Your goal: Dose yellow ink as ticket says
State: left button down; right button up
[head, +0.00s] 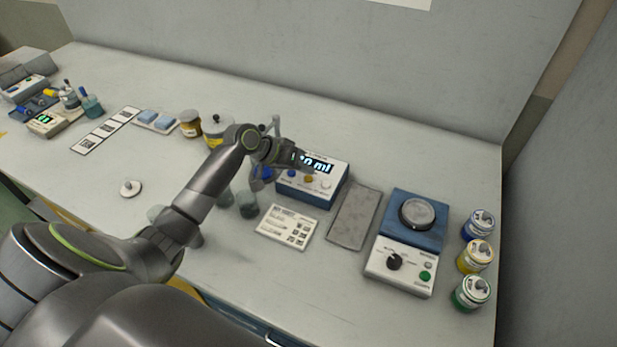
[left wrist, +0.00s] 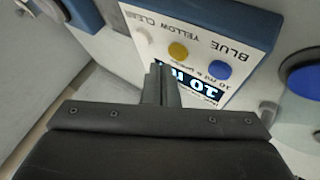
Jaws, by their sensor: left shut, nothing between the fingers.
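My left gripper (head: 300,160) is shut and empty, held over the top edge of the blue-and-white dispenser (head: 312,184). In the left wrist view its closed fingertips (left wrist: 158,75) are above the panel, close to the display, apart from or touching it I cannot tell. The panel has a blue button (left wrist: 220,70), a yellow button (left wrist: 178,51) and a pale clear button (left wrist: 143,34). The lit display (left wrist: 190,82) seems to read 10 ml, partly covered by my fingers. The ticket card (head: 287,227) lies in front of the dispenser; its text is too small to read.
A grey mat (head: 354,217) and a blue scale or mixer (head: 410,230) stand right of the dispenser. Blue (head: 478,224), yellow (head: 475,257) and green (head: 471,293) jars line the right edge. A dark-tinted cup (head: 247,204) stands near my forearm. The front-left table is mostly clear.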

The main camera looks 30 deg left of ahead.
pick_arm(q)
jog(key=shift+f, duration=0.1)
dwell(0.3)
jog(key=shift+f, duration=0.35)
jog(key=shift+f, duration=0.4)
dwell(0.8)
jog(key=shift+r+p, duration=0.75)
jog(key=shift+r, duration=0.05)
jog(key=shift+r, duration=0.1)
notch_tip(320, 180, up, 5)
jog(key=p, duration=0.5)
